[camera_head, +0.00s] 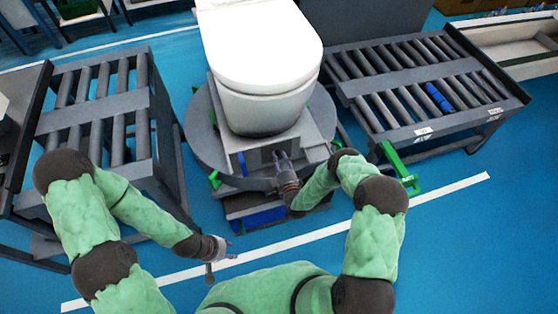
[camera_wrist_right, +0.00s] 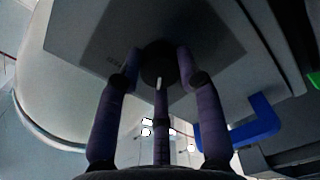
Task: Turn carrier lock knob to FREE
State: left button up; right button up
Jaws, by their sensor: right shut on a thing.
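The carrier lock knob (camera_wrist_right: 158,64) is a dark round knob with a short white mark, on a dark plate (camera_wrist_right: 205,45) under the carrier in the right wrist view. My right gripper (camera_wrist_right: 158,72) is shut on it, with fingers on both sides. In the head view my right gripper (camera_head: 281,158) reaches the front of the carrier (camera_head: 300,145) below the white toilet (camera_head: 262,50) and hides the knob. My left gripper (camera_head: 221,262) is open and empty, low above the floor, away from the carrier.
A roller conveyor (camera_head: 100,105) stands at the left and another (camera_head: 415,85) at the right, with a blue cylinder (camera_head: 438,97) on it. A green bracket (camera_head: 398,165) sits beside my right arm. A blue bar (camera_wrist_right: 240,134) is right of my fingers. Blue floor (camera_head: 470,240) is clear at front right.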

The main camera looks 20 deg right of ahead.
jog(key=shift+s+f+n, duration=0.1)
jog(key=shift+f+n, duration=0.1)
jog(key=shift+n, duration=0.4)
jog(key=o, duration=1)
jog(key=shift+o, duration=0.8)
jog(key=shift+r, duration=0.1)
jog(key=s, duration=1.2)
jog(key=shift+d, duration=0.25)
